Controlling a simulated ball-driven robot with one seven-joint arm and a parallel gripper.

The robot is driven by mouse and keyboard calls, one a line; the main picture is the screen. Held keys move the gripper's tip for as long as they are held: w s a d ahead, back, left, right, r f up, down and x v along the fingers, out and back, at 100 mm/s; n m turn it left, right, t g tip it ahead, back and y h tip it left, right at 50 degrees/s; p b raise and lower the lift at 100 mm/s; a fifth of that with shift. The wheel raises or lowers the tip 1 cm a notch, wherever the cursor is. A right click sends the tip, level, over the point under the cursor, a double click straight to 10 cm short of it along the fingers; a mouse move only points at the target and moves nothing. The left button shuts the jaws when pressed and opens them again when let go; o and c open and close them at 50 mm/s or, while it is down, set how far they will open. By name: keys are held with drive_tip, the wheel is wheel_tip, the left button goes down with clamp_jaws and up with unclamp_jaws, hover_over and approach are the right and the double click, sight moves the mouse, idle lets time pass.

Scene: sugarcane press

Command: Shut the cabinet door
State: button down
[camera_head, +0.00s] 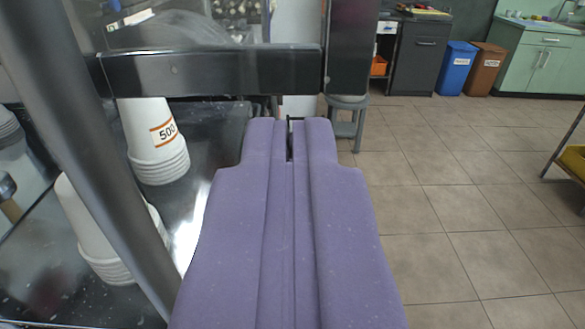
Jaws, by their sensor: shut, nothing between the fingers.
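My purple gripper (290,128) reaches forward through the middle of the view, its fingers shut with nothing between them. A dark grey cabinet (417,58) stands far ahead to the right, its front looking closed. A pale green cabinet (545,64) with two doors stands at the far right, also looking closed. No clearly open door shows, and I cannot tell which cabinet the task means. Both cabinets are well beyond my gripper. A dark metal bar (205,70) crosses just ahead of the fingertips and meets a dark upright (352,45); my gripper hides what lies directly below.
At left, a slanted metal post (88,150) stands before stacked white cups (152,140) on a dark shiny surface (215,135). A grey stool (347,118) is ahead. A blue bin (457,68) and brown bin (485,70) stand far off. Tiled floor at right is mostly clear.

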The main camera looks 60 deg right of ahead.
sight(290, 76)
drive_tip(key=b+x, duration=0.1)
drive_tip(key=x, duration=0.4)
drive_tip(key=shift+w+d+b, duration=0.25)
drive_tip(key=shift+d+b, duration=0.1)
